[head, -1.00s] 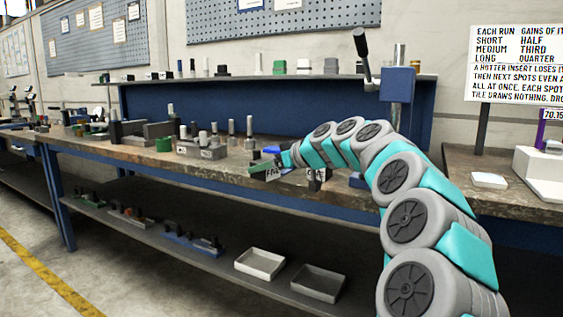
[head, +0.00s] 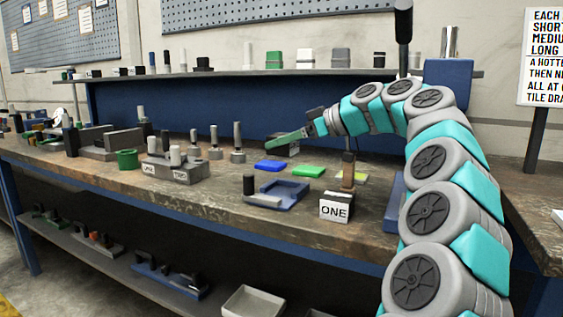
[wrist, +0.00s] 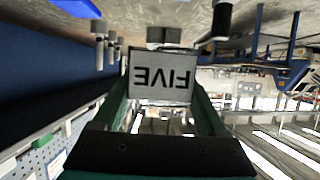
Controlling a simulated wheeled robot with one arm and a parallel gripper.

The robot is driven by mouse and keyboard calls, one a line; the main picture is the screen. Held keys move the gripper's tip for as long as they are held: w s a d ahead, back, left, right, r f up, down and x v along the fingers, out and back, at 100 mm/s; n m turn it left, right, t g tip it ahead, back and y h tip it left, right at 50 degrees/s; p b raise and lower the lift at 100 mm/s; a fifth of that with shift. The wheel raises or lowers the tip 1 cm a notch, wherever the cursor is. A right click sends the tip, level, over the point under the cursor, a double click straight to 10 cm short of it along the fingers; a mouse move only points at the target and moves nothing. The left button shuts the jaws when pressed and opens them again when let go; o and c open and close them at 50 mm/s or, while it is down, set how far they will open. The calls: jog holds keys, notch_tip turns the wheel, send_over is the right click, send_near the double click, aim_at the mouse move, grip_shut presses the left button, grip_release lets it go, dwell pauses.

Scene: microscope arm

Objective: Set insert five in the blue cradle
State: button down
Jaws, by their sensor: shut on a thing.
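My gripper (wrist: 165,110) is shut on insert five (wrist: 162,76), a light grey block whose label FIVE reads upside down between the green fingers in the wrist view. In the head view my gripper (head: 288,138) is held above the bench, pointing left. The insert is mostly hidden by the fingers there. The blue cradle (head: 290,194) lies on the bench near the front edge, below my gripper and apart from it. It is a low blue frame with a dark upright post at its left end.
Insert one (head: 335,208), a white-faced block, stands right of the cradle. A blue pad (head: 271,167) and a green pad (head: 308,171) lie behind it. Grey blocks with pegs (head: 172,172) and a green cup (head: 127,159) stand to the left. A lower shelf (head: 120,262) runs beneath.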

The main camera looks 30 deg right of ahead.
aim_at(284, 191)
jog(key=shift+s+a+f, duration=0.1)
jog(key=shift+f, duration=4.45)
jog(key=shift+f, duration=0.2)
jog(key=shift+c, duration=1)
grip_release()
jog(key=shift+r, duration=0.2)
jog(key=b+v, duration=0.1)
jog(key=v, duration=1.1)
jog(key=shift+f, duration=0.1)
